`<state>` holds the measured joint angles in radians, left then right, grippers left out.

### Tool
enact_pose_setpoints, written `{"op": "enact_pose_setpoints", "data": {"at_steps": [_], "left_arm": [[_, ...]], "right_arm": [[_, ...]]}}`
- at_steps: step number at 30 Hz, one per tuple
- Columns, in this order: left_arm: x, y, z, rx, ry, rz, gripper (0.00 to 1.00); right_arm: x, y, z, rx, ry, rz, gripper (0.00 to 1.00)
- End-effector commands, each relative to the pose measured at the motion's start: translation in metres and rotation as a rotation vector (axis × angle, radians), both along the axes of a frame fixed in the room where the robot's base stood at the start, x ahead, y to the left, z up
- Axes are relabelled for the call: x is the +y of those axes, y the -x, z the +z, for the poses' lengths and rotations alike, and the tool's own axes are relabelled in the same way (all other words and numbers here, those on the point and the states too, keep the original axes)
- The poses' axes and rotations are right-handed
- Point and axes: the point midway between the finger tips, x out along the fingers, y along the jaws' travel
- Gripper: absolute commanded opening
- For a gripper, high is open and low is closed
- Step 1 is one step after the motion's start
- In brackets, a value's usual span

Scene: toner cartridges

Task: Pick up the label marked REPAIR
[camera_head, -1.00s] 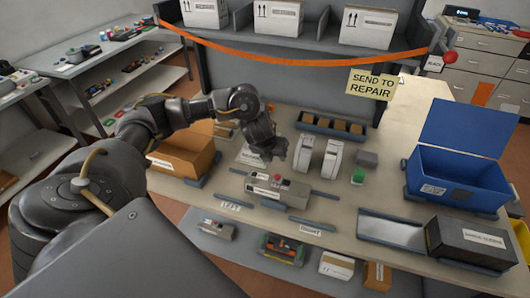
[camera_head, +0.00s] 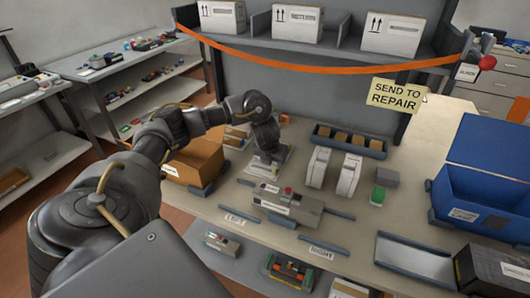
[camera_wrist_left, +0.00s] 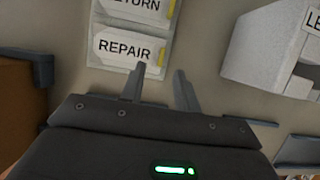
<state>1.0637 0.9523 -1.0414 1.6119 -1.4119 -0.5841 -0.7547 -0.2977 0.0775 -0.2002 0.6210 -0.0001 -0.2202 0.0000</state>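The REPAIR label (camera_wrist_left: 122,49) is a white card with black print, lying on a pale holder below a second label ending in "ETURN" (camera_wrist_left: 138,8). In the head view the label holder (camera_head: 278,171) is partly hidden under my left gripper (camera_head: 268,158). In the left wrist view my left gripper (camera_wrist_left: 159,84) is open, its two fingers apart with nothing between them. The left fingertip appears at the lower right edge of the REPAIR label; I cannot tell whether it touches. My right gripper is not in view.
A grey cartridge device (camera_head: 287,205) stands just in front of the holder. A cardboard box (camera_head: 194,160) is to the left, two white upright units (camera_head: 348,176) to the right. A blue crate (camera_head: 482,185) stands far right. An orange band (camera_head: 330,67) hangs above.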

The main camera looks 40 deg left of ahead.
Motion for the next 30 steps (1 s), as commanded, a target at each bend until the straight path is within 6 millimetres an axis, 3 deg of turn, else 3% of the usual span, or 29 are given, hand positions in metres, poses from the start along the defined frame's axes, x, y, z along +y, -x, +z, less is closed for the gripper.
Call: {"op": "enact_pose_setpoints", "data": {"at_steps": [12, 21, 28, 30], "left_arm": [[0.006, -0.021, -0.041, 0.001, 0.001, 0.003, 0.32], [0.007, -0.023, -0.046, -0.001, 0.000, 0.001, 0.32], [0.007, -0.023, -0.045, -0.001, 0.000, 0.001, 0.02], [0.007, -0.023, -0.045, -0.001, 0.000, 0.002, 0.00]], "right_arm": [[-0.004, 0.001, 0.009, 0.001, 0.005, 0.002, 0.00], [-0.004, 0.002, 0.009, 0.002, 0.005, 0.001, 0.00], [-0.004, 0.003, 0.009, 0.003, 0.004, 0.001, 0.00], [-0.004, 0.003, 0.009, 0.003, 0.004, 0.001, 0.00]]}}
